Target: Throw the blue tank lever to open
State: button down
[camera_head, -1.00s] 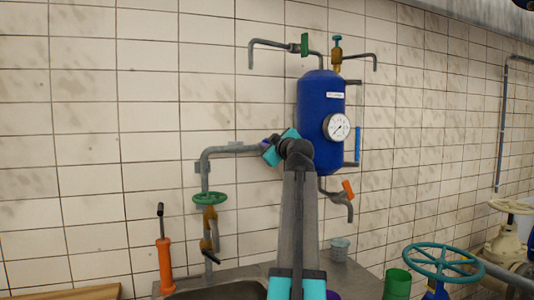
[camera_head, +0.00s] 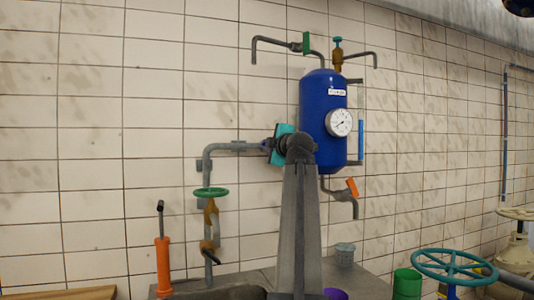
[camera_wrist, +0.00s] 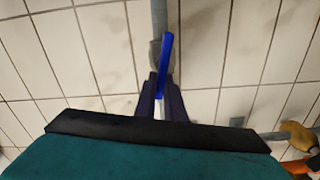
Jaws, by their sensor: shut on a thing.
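The blue tank (camera_head: 316,100) hangs on the tiled wall with a round gauge on its front. A blue lever (camera_wrist: 167,55) shows in the wrist view beside a grey pipe and its fitting. My gripper (camera_wrist: 163,92) is shut on this lever, with its dark fingers on either side of the near end. In the head view my wrist is at the grey pipe just left of the tank. My arm hides the pipe's joint to the tank and most of the lever there.
A green handwheel (camera_head: 211,193) sits on the pipe at left. An orange-handled drain tap (camera_head: 352,187) hangs below the tank. A slim blue vertical piece (camera_head: 361,140) is at the tank's right. An orange pump (camera_head: 164,266) and a teal wheel (camera_head: 452,268) stand lower down.

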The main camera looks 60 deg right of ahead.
jog(key=shift+f+n+b, duration=0.15)
jog(key=shift+n+b, duration=0.95)
jog(key=shift+n, duration=0.2)
jog(key=c, duration=1.8)
grip_release()
jog(key=shift+w+f, duration=0.1)
jog(key=shift+c, duration=0.2)
jog(key=shift+f, duration=0.1)
jog(key=p+v, duration=0.1)
jog(key=v, duration=1.3)
